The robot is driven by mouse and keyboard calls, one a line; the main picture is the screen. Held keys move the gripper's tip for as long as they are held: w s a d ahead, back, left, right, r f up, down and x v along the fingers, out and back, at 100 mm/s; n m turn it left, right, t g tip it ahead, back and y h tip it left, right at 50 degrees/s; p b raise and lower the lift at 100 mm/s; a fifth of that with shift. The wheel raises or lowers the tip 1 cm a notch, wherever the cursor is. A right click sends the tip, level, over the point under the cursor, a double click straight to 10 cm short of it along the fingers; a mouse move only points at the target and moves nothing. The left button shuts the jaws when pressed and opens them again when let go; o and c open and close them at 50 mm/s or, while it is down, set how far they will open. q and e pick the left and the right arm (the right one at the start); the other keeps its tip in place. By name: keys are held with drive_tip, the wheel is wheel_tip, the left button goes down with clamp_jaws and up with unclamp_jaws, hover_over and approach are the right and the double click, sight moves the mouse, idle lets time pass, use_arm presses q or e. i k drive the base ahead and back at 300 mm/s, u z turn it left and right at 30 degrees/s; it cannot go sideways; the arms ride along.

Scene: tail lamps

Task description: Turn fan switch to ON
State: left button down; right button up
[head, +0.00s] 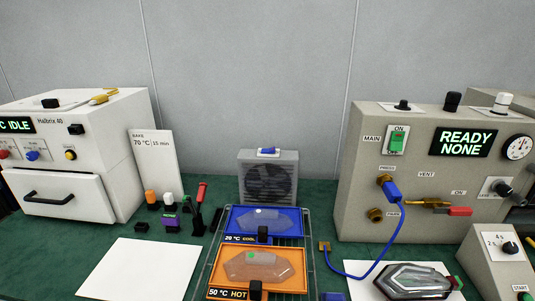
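A grey box fan (270,189) stands upright on the green bench at the back middle, its dark round grille facing me. A blue switch (267,151) sits on a small white plate on top of the fan. The switch is too small for me to tell whether it is at ON or OFF. Neither of my grippers is in view, and nothing touches the fan.
A wire rack with a blue tray (235,211) and an orange tray (228,280) lies before the fan. A grey test box (350,200) with a blue cable stands right.

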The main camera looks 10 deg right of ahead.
sight(270, 150)
drive_tip(key=u, duration=0.85)
drive_tip(key=k, duration=1.1)
drive_tip(key=u, duration=1.45)
drive_tip(key=i, duration=1.7)
drive_tip(key=z, duration=0.9)
drive_tip(key=i, duration=0.9)
drive_tip(key=z, duration=1.45)
drive_tip(key=i, duration=0.45)
drive_tip(key=z, duration=0.35)
